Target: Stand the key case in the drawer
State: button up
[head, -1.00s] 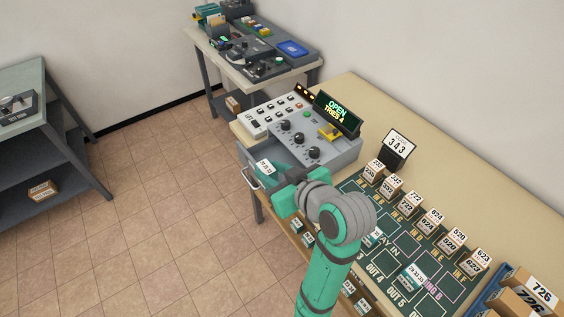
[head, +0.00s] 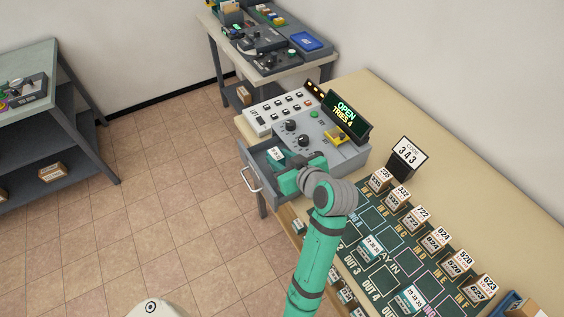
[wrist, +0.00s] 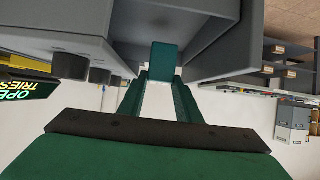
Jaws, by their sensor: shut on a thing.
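The key case (head: 275,153) is a teal block with a white label on top. My gripper (head: 284,163) is shut on it. In the head view the case is over or inside the pulled-out grey drawer (head: 262,159) below the console, close to the console front. In the wrist view the case (wrist: 165,60) shows as a plain teal block between the fingertips (wrist: 164,76), with grey drawer walls (wrist: 225,50) around it. My gripper hides part of the drawer, and I cannot tell whether the case touches the drawer floor.
The grey console (head: 322,150) has knobs, and its display (head: 346,116) reads OPEN, TRIES 4. A sign (head: 408,153) reads 343. Several numbered boxes (head: 417,217) stand on the green board (head: 385,262) at right. The drawer handle (head: 249,178) juts out over clear floor.

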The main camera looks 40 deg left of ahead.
jog(key=shift+w+a+f, duration=0.1)
jog(key=shift+w+f, duration=0.05)
jog(key=shift+f, duration=1.6)
jog(key=shift+f, duration=0.15)
jog(key=o, duration=0.8)
jog(key=shift+r, duration=0.2)
jog(key=v, duration=1.2)
